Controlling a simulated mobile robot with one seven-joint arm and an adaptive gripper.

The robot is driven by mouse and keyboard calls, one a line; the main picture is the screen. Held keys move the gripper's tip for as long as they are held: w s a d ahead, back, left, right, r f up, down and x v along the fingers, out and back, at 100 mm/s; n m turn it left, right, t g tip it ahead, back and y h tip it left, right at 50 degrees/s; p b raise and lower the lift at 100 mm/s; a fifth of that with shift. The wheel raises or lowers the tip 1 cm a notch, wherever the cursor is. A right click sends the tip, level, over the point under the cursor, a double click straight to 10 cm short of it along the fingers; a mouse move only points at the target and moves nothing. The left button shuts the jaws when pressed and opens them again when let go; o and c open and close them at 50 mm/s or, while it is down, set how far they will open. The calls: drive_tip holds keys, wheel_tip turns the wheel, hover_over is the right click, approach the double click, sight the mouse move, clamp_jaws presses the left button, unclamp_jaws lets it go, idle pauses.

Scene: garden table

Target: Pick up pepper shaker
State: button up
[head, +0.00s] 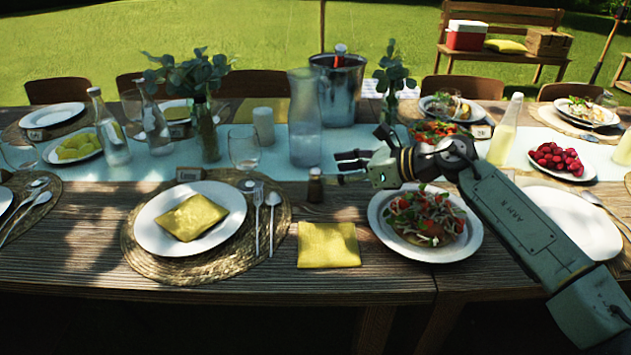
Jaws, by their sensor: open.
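A small dark shaker with a lighter cap, which looks like the pepper shaker (315,187), stands upright on the wooden table (210,285). It is between the place setting with the fork and spoon and the salad plate, just behind a folded yellow napkin (329,245). My gripper (338,161) is open and empty, its fingers pointing left. In the picture the fingertips are just above and right of the shaker; they do not appear to touch it. My arm comes in from the right, above the salad plate.
A glass carafe (305,118) stands close behind the shaker. A stemmed glass (244,148) and a white candle (263,126) are to the left. The salad plate (389,239) lies below my arm. A metal ice bucket (338,95) is at the back. Bare wood lies around the shaker.

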sight(322, 172)
drive_tip(key=shift+p+x, duration=1.1)
drive_tip(key=shift+x, duration=2.35)
drive_tip(key=shift+w+d+f, duration=0.15)
drive_tip(key=shift+f, duration=0.05)
drive_tip(key=shift+c, duration=0.5)
clamp_jaws()
